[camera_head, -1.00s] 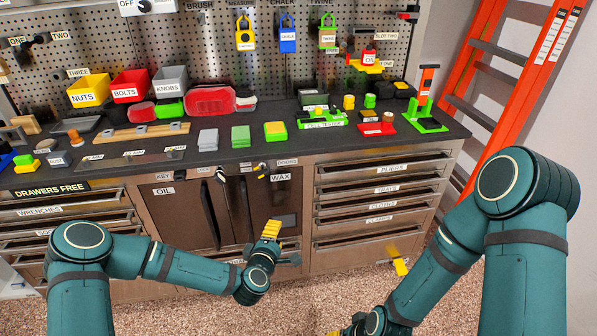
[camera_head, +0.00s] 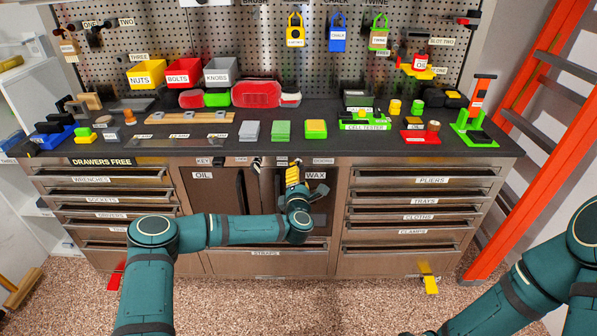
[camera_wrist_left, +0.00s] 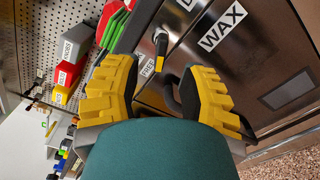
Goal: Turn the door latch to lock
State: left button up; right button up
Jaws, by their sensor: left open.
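The door latch (camera_wrist_left: 161,44) is a small black and yellow lever on the cabinet front above the WAX door (camera_wrist_left: 235,60). In the left wrist view it points down, beside a FREE label (camera_wrist_left: 147,66). My left gripper (camera_wrist_left: 162,78) has thick yellow ridged fingers, spread apart with nothing between them. The latch lies beyond the gap between the fingertips, apparently untouched. In the head view my left gripper (camera_head: 294,176) is in front of the cabinet's upper edge and hides much of the latch area. My right gripper is out of view; only its arm shows at lower right.
The OIL door (camera_head: 205,195) stands left of the WAX door. A dark curved door handle (camera_wrist_left: 170,95) is close to the gripper's right finger. The worktop edge (camera_head: 380,156) overhangs above. Drawers flank the doors, and an orange ladder (camera_head: 540,130) leans at right.

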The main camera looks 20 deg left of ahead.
aim_at(298, 166)
pick_arm(q)
jog(key=shift+b+x, duration=0.4)
jog(key=shift+x, duration=2.4)
grip_shut()
